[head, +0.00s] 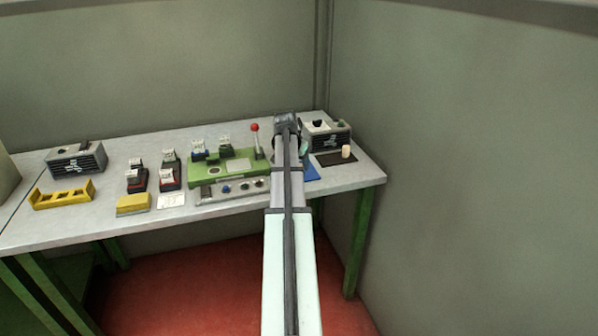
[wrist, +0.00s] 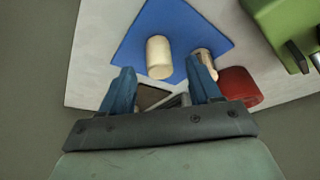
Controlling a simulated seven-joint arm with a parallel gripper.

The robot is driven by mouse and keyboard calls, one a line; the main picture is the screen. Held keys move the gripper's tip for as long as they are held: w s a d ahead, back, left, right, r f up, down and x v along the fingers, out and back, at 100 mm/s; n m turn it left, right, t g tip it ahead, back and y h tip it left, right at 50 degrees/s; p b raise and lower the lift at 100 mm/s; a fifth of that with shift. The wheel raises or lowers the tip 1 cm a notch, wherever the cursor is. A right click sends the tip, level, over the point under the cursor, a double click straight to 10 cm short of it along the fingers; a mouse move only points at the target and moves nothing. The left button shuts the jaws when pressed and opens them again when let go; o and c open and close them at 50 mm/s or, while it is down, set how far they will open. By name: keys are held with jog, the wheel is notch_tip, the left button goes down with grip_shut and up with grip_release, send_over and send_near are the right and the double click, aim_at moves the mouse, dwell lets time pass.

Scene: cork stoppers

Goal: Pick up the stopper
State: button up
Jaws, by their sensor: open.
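In the wrist view, a cream cylindrical stopper (wrist: 159,57) is over the blue mat (wrist: 185,20). My gripper (wrist: 160,67) is open, its two blue fingers apart, with the stopper showing between and beyond the fingertips. I see no contact. A shiny brownish cylinder (wrist: 207,62) shows beside the right fingertip, partly hidden by it. In the head view, my arm hides most of the blue mat (head: 312,173) and my fingers cannot be made out. A pale cylinder (head: 346,152) stands on a dark mat (head: 328,160) there; I cannot tell whether it is the same stopper.
A red round object (wrist: 240,86) lies right of my right finger. A green console (head: 228,166) with a red-knobbed lever (head: 256,140) is left of my arm. A grey box (head: 327,137) stands behind the dark mat. The table's right front edge is mostly clear.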

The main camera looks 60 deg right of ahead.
jog(key=shift+x, duration=1.5)
jog(key=shift+c, duration=0.3)
jog(key=c, duration=1)
